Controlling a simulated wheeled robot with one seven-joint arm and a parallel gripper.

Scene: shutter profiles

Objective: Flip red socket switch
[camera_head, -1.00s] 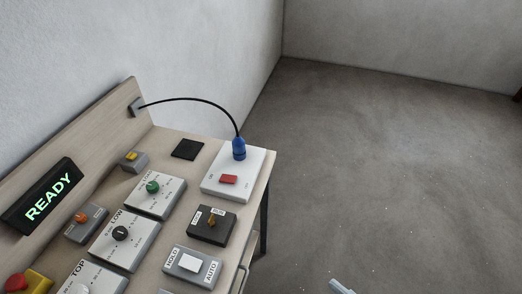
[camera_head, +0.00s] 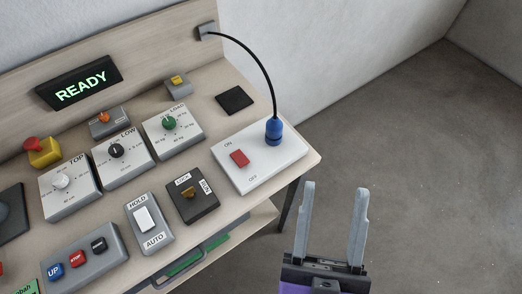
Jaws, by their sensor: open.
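The red socket switch (camera_head: 239,158) is a red rocker on a white socket box (camera_head: 285,167) at the right end of the bench top, with ON printed above it and OFF below. A blue plug (camera_head: 273,132) stands upright on the same box, with a black cable arching to the back board. I cannot tell which way the rocker is tilted. My gripper (camera_head: 334,188) is open and empty, its two grey fingers pointing up in the picture. It is right of and below the white box in the picture, apart from it, over the floor past the bench edge.
The bench (camera_head: 209,77) carries several dial boxes, a HOLD/AUTO switch (camera_head: 142,218), a dark key-like switch box (camera_head: 189,193) and a red mushroom button (camera_head: 34,145). A READY display (camera_head: 80,83) is on the back board. Floor to the right is clear.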

